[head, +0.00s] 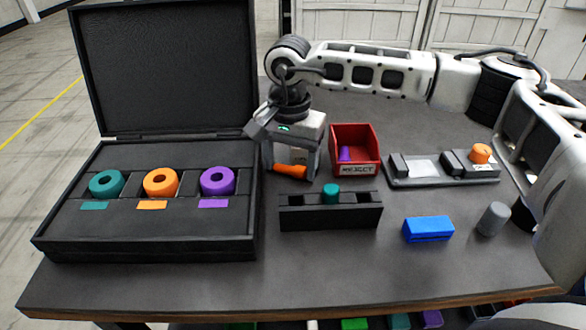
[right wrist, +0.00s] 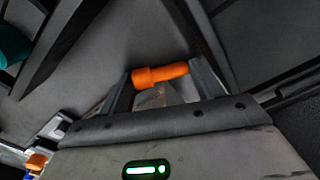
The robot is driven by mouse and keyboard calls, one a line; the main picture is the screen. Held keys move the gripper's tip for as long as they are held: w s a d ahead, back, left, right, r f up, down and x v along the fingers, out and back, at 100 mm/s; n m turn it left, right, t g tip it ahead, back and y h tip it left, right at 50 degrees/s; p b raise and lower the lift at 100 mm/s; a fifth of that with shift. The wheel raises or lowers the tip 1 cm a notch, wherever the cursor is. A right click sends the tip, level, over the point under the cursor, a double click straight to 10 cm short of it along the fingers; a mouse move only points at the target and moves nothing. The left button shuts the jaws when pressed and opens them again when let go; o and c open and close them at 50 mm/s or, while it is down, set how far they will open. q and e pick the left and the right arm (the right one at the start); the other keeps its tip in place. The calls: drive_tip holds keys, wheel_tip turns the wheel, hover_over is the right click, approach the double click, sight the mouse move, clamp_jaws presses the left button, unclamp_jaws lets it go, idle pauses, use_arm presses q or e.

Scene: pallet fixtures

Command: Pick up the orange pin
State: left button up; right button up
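The orange pin (head: 290,171) lies on its side left of the red reject bin, with one thicker end. It also shows in the right wrist view (right wrist: 160,75). My right gripper (head: 290,168) points down over it with its fingers spread wide, one beyond each end of the pin. In the right wrist view the pin lies lengthwise across the gap between the fingertips (right wrist: 162,76), its ends close to both fingers. I cannot tell whether either finger touches it. My left gripper is not in view.
An open black case (head: 60,235) with teal, orange and purple rings is at left. The red bin (head: 369,145) holds a purple piece. A black rack (head: 300,215) holds a teal pin. A grey fixture (head: 440,180), blue block (head: 428,229) and grey cylinder (head: 494,219) are at right.

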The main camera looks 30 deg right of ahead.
drive_tip(key=c, duration=0.5)
drive_tip(key=shift+r, duration=0.1)
drive_tip(key=shift+r, duration=0.5)
drive_tip(key=s+a+r+b, duration=0.1)
drive_tip(key=s+r, duration=0.3)
drive_tip(key=s+a+r, duration=0.2)
drive_tip(key=s+r, duration=0.2)
drive_tip(key=s+a+r+b, duration=0.1)
drive_tip(key=s+a+r, duration=0.1)
drive_tip(key=s+r, duration=0.2)
drive_tip(key=shift+s+a+b, duration=0.2)
drive_tip(key=shift+s+b, duration=0.1)
drive_tip(key=shift+s, duration=0.15)
